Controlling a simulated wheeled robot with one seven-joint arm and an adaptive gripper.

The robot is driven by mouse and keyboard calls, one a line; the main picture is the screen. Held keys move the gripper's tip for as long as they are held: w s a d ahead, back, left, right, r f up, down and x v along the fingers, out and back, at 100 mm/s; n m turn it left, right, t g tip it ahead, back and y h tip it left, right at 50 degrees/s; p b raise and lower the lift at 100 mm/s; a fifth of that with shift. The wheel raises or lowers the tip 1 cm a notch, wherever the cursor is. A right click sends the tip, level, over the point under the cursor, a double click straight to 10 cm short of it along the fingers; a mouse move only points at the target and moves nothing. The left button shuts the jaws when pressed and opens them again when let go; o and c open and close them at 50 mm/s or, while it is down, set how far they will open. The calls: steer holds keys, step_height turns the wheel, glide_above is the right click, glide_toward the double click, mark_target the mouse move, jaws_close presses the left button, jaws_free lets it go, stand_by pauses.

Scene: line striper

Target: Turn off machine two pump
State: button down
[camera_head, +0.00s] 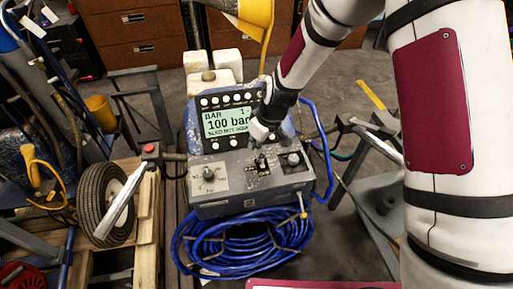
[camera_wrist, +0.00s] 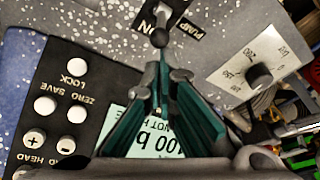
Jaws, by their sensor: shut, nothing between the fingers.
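The machine's grey control box (camera_head: 250,204) bears a number 2 on its front face. Its pump switch is a small toggle with a ball tip (camera_wrist: 160,38), between the labels "ON" and "PUMP" in the wrist view. Whether the toggle sits at on or off is unclear. My gripper (camera_head: 260,150) is over the top panel close to the switch, and partly hides that area in the head view. In the wrist view, my gripper's teal fingers (camera_wrist: 162,80) are shut and empty, tips just short of the toggle's ball.
A display (camera_head: 227,123) reading 100 bar stands behind the panel, with buttons around it. A dial knob (camera_wrist: 260,75) is right of the switch in the wrist view. A blue hose coil (camera_head: 245,245) lies below the box. A wheel (camera_head: 103,203) stands left.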

steer(key=shift+s+d+r, duration=0.1)
steer(key=shift+s+d, duration=0.05)
steer(key=shift+s, duration=0.35)
steer(key=shift+s+d+r, duration=0.1)
steer(key=shift+s+d, duration=0.05)
steer(key=shift+s, duration=0.3)
steer(key=shift+r, duration=0.15)
steer(key=shift+r+p, duration=0.5)
steer(key=shift+r, duration=0.2)
